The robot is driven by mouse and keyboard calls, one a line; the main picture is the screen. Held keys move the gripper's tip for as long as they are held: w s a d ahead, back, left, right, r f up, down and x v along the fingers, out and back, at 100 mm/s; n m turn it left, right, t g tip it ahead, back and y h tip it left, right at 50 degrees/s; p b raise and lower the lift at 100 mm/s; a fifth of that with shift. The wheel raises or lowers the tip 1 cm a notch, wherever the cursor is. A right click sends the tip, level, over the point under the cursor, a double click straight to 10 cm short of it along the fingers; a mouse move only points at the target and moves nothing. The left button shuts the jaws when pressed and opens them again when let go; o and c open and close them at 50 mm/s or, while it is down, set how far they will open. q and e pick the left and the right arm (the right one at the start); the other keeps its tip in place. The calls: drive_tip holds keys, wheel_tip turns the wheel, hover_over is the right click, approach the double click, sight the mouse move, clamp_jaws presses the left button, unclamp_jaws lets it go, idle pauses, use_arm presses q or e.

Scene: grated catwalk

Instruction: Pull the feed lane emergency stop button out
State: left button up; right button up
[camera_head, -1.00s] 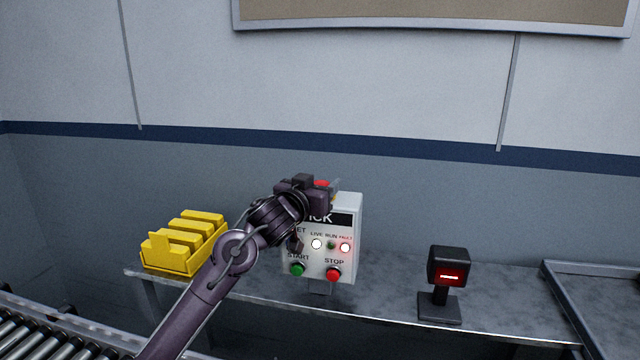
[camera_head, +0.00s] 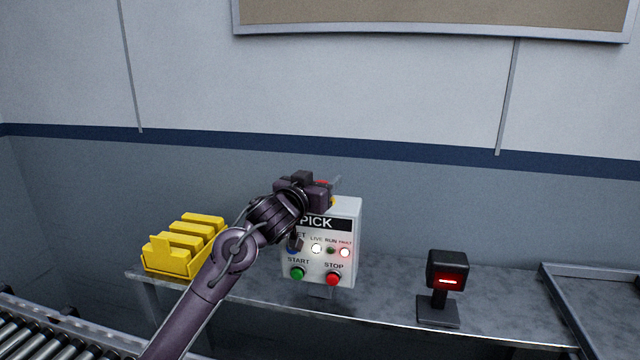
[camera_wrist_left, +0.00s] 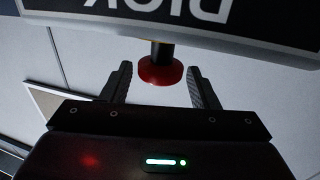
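A white control box (camera_head: 345,225) labelled PICK stands on the grey bench; no feed label is readable. Its red mushroom button on a dark stem (camera_wrist_left: 160,71) sits at the box's top, mostly hidden behind my gripper in the head view. My left gripper (camera_head: 328,188) is at the top of the box. In the left wrist view its open fingers (camera_wrist_left: 158,76) stand on either side of the red button, with gaps visible on both sides. The PICK label (camera_wrist_left: 185,10) appears upside down there. My right gripper is not in view.
The box front has a green START button (camera_head: 297,272), a red STOP button (camera_head: 333,279), a selector and small lamps; LIVE and FAULT are lit. A yellow bin (camera_head: 190,262) is left, a scanner (camera_head: 447,272) right. A roller conveyor (camera_head: 40,335) is at lower left.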

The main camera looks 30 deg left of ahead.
use_arm(q)
drive_tip(key=shift+f, duration=0.15)
drive_tip(key=shift+s, duration=0.1)
drive_tip(key=shift+s+f, duration=0.1)
drive_tip(key=shift+s, duration=0.2)
drive_tip(key=s+b, duration=0.2)
drive_tip(key=s, duration=0.5)
drive_tip(key=shift+d, duration=0.15)
